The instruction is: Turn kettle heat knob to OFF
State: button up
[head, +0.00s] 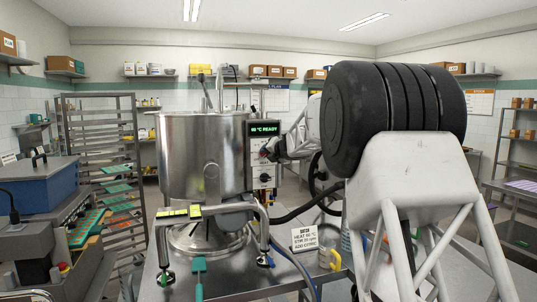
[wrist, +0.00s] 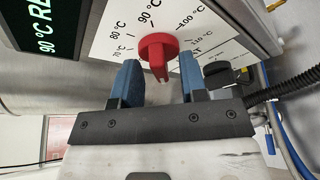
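The red heat knob (wrist: 158,50) sits on a white dial plate (wrist: 110,42) marked from 70 °C upward, with the 90 °C mark above it. Its grip bar stands roughly upright in the wrist view. No OFF mark is readable. My gripper (wrist: 160,62) is open, its two blue fingers on either side of the knob's lower part, with gaps visible on both sides. In the head view my gripper (head: 270,151) is at the control box of the steel kettle (head: 205,160) and mostly covers the knob. The green display (head: 264,129) reads 90 °C READY.
A black hose (wrist: 285,88) runs close to the right of my gripper in the wrist view. A black fitting (wrist: 220,75) is beside the right finger. In the head view, a small sign (head: 304,238) stands on the steel table (head: 225,280). A rack (head: 105,115) stands left.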

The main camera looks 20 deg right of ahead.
jog(key=shift+s, duration=0.15)
jog(key=v, duration=0.7)
jog(key=shift+s, duration=0.2)
jog(key=shift+d, duration=0.1)
dwell(0.5)
jog(key=s+a+m+g+h, duration=0.1)
jog(key=s+a+m+h, duration=0.25)
jog(key=s+m, duration=0.7)
jog(key=s+a+m+g+h, duration=0.1)
jog(key=s+a+m+h, duration=0.25)
jog(key=s+m, duration=0.65)
jog(key=s+a+f+m+g+y, duration=0.1)
jog(key=s+a+f+m+g, duration=0.2)
jog(key=s+f, duration=0.4)
jog(key=s+a+f+m+g+y, duration=0.1)
jog(key=s+a+f+m+g, duration=0.2)
jog(key=s, duration=1.9)
jog(key=s+a+f+m+g+y, duration=0.1)
jog(key=s+a+f+m+g, duration=0.2)
jog(key=s+f, duration=0.9)
jog(key=s+a, duration=0.2)
jog(key=a, duration=0.1)
jog(key=shift+s+a+m+g, duration=0.15)
jog(key=shift+a+m+g, duration=0.05)
jog(key=shift+m+g, duration=0.15)
